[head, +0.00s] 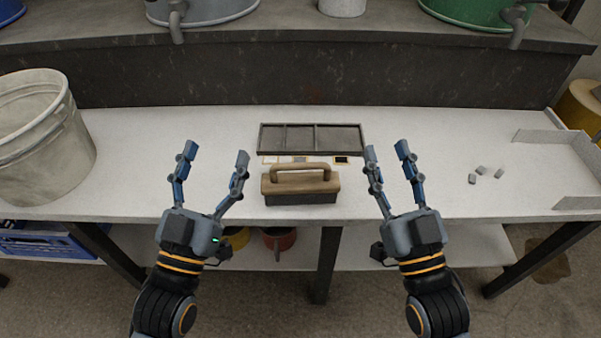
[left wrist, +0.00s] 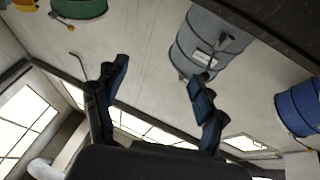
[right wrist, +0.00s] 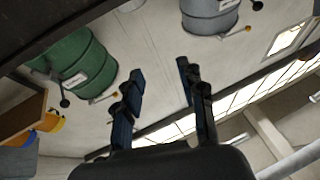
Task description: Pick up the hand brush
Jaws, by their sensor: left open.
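The hand brush (head: 300,186) has a tan wooden block with a looped handle on top and dark bristles below. It stands near the front edge of the white table, in front of a dark divided tray, in the head view. My left gripper (head: 215,153) is open and empty, to the left of the brush and apart from it. My right gripper (head: 386,150) is open and empty, to the right of the brush; its fingers also stand apart in the right wrist view (right wrist: 158,80). Neither wrist view shows the brush.
A white bucket (head: 40,140) stands at the left. Several small grey pieces (head: 482,171) lie at the right, near low grey walls (head: 560,140). A raised shelf (head: 300,75) runs behind.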

